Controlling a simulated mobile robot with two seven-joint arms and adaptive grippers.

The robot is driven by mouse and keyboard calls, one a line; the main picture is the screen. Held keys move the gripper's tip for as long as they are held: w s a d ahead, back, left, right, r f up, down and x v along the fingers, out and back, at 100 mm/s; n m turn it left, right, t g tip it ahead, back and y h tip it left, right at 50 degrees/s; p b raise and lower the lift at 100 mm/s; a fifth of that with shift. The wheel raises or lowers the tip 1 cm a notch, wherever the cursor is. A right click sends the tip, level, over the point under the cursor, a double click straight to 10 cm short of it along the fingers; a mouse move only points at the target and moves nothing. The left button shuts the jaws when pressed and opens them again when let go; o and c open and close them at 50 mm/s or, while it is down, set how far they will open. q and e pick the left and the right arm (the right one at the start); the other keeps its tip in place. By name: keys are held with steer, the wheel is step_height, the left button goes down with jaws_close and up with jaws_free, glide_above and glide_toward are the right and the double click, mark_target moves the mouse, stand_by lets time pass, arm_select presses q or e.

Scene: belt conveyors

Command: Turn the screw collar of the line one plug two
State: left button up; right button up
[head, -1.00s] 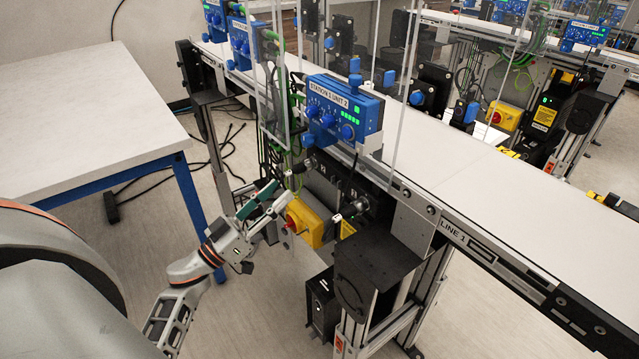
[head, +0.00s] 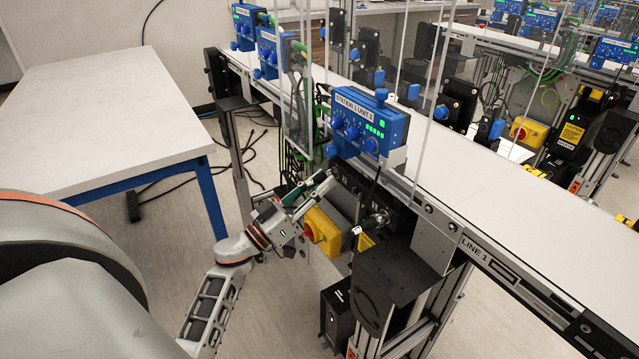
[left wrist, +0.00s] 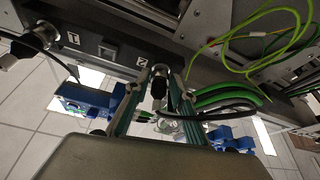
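The line one conveyor (head: 470,190) runs diagonally through the head view, with a dark connector panel under its blue station box. In the left wrist view the panel (left wrist: 105,50) carries labels 1 and 2. Plug two (left wrist: 159,87), with a dark body, stands below label 2. My left gripper (left wrist: 157,77) has one finger on each side of it, with the fingers apart; contact is not clear. In the head view the left gripper (head: 316,186) reaches to the panel and hides most of this plug. Plug one (head: 378,220) sits to the right. My right gripper is not in view.
A yellow switch box with a red knob (head: 322,232) is just below my left gripper. Green cables (left wrist: 235,97) hang close to the fingers. The blue station box (head: 358,122) is above. A white table (head: 110,120) stands at the left.

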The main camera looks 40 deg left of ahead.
arm_select(q)
jaws_close()
